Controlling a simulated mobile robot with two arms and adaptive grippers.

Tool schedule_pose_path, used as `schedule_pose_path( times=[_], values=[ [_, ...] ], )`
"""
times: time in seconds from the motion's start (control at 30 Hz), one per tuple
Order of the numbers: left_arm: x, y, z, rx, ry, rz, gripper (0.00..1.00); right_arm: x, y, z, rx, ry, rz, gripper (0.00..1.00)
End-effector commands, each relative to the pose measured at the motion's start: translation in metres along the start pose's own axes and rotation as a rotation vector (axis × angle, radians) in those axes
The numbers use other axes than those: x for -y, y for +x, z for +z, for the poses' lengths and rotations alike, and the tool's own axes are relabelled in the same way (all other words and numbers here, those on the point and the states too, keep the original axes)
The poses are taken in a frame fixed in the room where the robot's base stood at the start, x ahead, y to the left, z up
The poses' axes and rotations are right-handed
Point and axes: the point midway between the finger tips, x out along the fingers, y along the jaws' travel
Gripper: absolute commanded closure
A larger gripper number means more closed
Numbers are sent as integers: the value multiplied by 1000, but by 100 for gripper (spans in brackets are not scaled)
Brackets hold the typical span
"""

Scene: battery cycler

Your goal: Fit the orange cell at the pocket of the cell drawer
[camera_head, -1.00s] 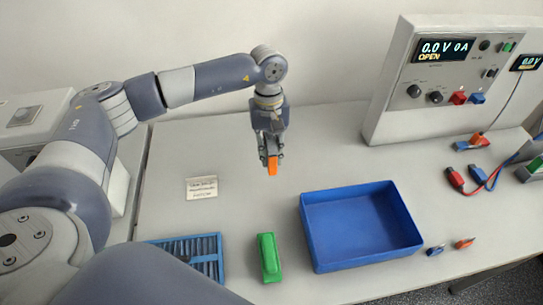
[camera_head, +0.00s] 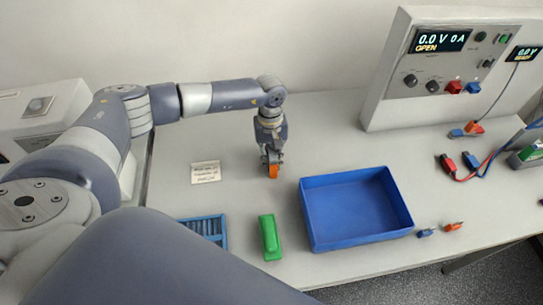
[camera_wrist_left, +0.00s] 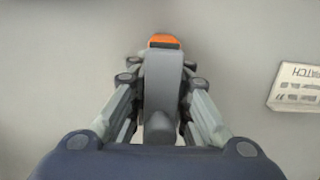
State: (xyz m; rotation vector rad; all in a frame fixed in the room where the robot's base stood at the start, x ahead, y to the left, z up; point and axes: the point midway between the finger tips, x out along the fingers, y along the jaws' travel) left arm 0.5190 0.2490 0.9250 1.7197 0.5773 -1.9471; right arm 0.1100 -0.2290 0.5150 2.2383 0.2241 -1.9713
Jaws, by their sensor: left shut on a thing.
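The orange cell (camera_head: 273,171) is held upright in my left gripper (camera_head: 272,160), low over the bare table between the white label and the blue bin. I cannot tell whether the cell touches the table. In the left wrist view the orange top of the cell (camera_wrist_left: 165,41) shows beyond the fingers of my left gripper (camera_wrist_left: 164,65); the rest of it is hidden. A blue slotted rack (camera_head: 205,228) stands at the front left, partly hidden by my arm. I cannot tell whether it is the cell drawer; no pocket is clearly visible. My right gripper is not in view.
An open blue bin (camera_head: 357,240) stands right of the gripper. A green block (camera_head: 270,238) lies between rack and bin. A printed white label (camera_head: 205,172) lies left of the gripper. A grey cycler (camera_head: 440,70) with displays stands at the back right, leads beside it.

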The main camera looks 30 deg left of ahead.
Motion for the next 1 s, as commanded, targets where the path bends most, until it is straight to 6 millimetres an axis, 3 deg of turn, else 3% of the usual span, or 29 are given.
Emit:
schedule_pose_path(
  times=[0.23, 0.27, 0.33, 0.77, 1.0],
  values=[
    [0, 3, -1, -1, 0, 2, 100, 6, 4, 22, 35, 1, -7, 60],
    [0, 2, 0, 0, 0, 1, 75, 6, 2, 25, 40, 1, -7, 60],
    [0, 2, 0, 0, 0, 0, 62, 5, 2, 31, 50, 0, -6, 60],
    [0, -3, -1, -1, 0, 2, 62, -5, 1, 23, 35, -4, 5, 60],
    [-1, -46, -2, -5, 1, 5, 62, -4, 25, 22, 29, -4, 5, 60]
  ],
)
